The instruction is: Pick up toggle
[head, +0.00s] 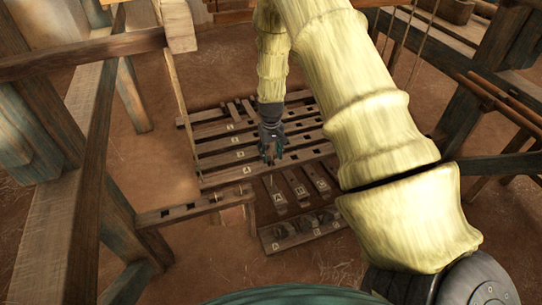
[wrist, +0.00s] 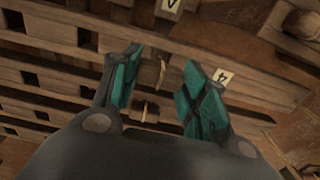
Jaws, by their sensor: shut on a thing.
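My gripper (head: 270,152) points down over the slatted wooden rack in the head view. In the wrist view its two teal-padded fingers (wrist: 160,85) stand apart, with a gap between them. A small pale wooden piece, which looks like the toggle (wrist: 160,70), shows between the fingertips. The gripper is shut on it. Its full shape and its exact contact with the pads are hard to make out. In the head view the toggle is too small to tell from the fingers.
The wooden rack (head: 215,147) has several slotted bars with letter tags. Lettered wooden blocks (head: 299,185) lie just in front of it, and a low tray (head: 300,238) stands nearer. Loom posts and beams (head: 85,160) rise at left and right. Brown floor (head: 160,165) is clear at left.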

